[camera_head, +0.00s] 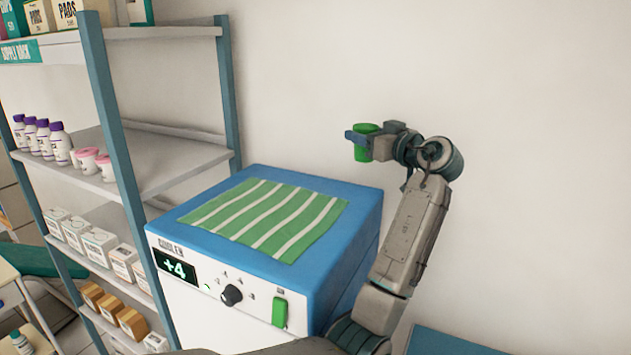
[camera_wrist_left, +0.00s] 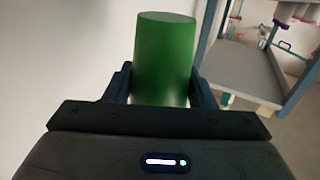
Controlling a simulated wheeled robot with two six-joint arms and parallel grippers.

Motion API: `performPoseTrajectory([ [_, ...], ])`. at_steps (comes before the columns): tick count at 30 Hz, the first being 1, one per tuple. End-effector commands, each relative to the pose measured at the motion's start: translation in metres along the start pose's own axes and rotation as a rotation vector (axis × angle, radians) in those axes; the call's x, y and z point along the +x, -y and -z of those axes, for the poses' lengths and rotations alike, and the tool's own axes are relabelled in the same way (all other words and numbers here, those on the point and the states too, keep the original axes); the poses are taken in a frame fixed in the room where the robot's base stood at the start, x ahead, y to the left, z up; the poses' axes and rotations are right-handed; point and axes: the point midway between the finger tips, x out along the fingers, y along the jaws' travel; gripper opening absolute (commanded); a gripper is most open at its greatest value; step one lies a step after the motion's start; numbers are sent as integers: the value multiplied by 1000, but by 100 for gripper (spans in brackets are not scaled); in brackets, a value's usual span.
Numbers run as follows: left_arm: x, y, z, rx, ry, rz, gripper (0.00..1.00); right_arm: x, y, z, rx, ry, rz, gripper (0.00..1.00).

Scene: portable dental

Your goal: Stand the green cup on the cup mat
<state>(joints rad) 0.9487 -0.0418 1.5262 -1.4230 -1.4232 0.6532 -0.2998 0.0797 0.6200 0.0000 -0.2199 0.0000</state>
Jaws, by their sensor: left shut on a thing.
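The green cup (camera_head: 362,153) is held in my left gripper (camera_head: 366,137), up in the air to the right of the cooler's top and near the back wall. In the left wrist view the cup (camera_wrist_left: 165,55) sits between the two fingers of the left gripper (camera_wrist_left: 165,88), which are shut on it. The cup looks about upright in the head view. A green and white striped cloth mat (camera_head: 268,217) lies flat and bare on the blue cooler top; I cannot tell for sure that it is the cup mat. My right gripper is not in view.
The cooler (camera_head: 340,187) stands against the wall with a control panel in front. A supply rack (camera_head: 118,135) with bottles, pink-topped cups and boxes stands close on its left. The air above the cooler is clear. A blue surface (camera_head: 450,341) shows at the bottom right.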

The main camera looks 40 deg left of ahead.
Motion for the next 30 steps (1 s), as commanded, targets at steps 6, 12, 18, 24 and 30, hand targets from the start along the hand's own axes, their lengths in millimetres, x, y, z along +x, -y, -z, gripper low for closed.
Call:
performPoseTrajectory([
  [6, 0, 0, -33, 3, 0, 0, 29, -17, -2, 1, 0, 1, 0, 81],
  [12, 0, 0, -55, 5, 0, -1, 29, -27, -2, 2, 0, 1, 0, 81],
  [18, 0, 0, -79, 2, 0, -1, 29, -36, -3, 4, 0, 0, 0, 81],
  [24, 0, 0, -82, -1, 0, -1, 29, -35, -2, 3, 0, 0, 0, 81],
  [30, 0, 0, -85, -1, 0, -1, 52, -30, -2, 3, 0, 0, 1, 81],
])
